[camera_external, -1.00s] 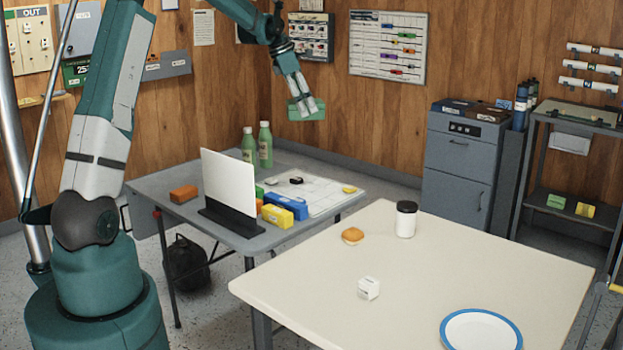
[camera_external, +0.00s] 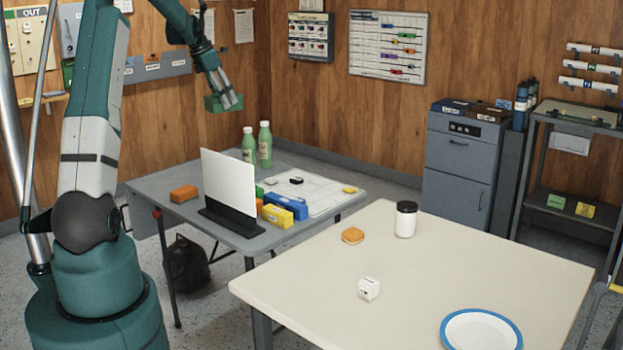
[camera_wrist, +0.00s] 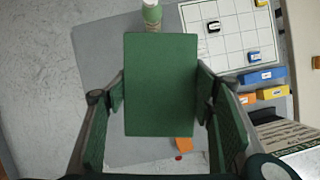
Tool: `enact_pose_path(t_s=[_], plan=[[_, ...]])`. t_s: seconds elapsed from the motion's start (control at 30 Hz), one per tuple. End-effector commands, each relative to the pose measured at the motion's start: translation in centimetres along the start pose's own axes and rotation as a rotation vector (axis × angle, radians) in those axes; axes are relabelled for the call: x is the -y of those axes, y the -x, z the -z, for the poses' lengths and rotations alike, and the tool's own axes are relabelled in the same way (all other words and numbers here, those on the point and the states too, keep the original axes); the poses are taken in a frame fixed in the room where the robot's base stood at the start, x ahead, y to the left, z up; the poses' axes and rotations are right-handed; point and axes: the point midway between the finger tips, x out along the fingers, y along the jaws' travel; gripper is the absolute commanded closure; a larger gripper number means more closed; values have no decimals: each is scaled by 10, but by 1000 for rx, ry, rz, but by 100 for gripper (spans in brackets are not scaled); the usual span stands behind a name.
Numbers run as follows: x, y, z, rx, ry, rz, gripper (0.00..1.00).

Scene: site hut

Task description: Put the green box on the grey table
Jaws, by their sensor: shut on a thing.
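The green box (camera_external: 222,101) is held up in the air by my gripper (camera_external: 226,92), above and behind the grey table's back left part. My gripper is shut on it. In the wrist view the green box (camera_wrist: 161,84) sits between the two fingers, its flat face toward the camera. The grey table (camera_external: 160,183) stands left of the cream table; in the wrist view its top (camera_wrist: 95,45) shows below the box. The box hides part of the tabletop there.
On the grey table are an orange block (camera_external: 184,194), two green bottles (camera_external: 265,146), a white upright panel (camera_external: 228,190), a blue box (camera_external: 287,206), a yellow box (camera_external: 277,216) and a white grid sheet (camera_external: 325,196). The table's left part is mostly bare. A cream table (camera_external: 450,260) stands in front.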

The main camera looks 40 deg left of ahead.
Motion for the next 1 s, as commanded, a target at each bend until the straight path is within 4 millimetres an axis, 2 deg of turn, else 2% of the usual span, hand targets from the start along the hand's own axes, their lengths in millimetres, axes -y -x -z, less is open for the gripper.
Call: enact_pose_path(t_s=[0.1,0.3,0.67,1.0], plan=[[-32,12,29,0,51,-21,63],[-74,30,72,1,125,-51,63],[-122,53,129,2,215,-88,63],[-122,-11,154,2,214,-88,63]])
